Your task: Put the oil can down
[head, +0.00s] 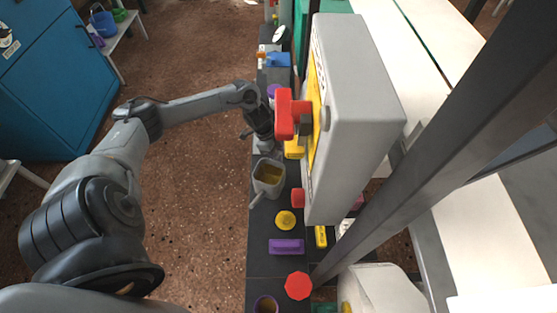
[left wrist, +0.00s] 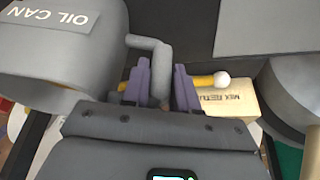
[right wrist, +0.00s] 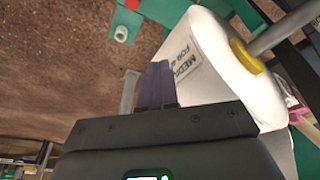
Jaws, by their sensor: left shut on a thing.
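The grey oil can (head: 268,177) has an open top with yellow inside and a spout at its lower left in the head view. Its lettered side (left wrist: 55,45) fills the upper left of the left wrist view. My left gripper (head: 263,146) is at the can's far side; in the left wrist view its purple fingers (left wrist: 160,85) are shut on the can's grey bent handle. I cannot tell whether the can's base touches the dark bench (head: 260,232).
A tall grey box (head: 355,110) with red handles stands right of the can. A yellow knob (head: 286,220), purple block (head: 286,246) and red octagonal knob (head: 298,286) line the bench nearer me. A yellow block (left wrist: 220,95) and white-tipped rod (left wrist: 205,81) lie behind the left fingers.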

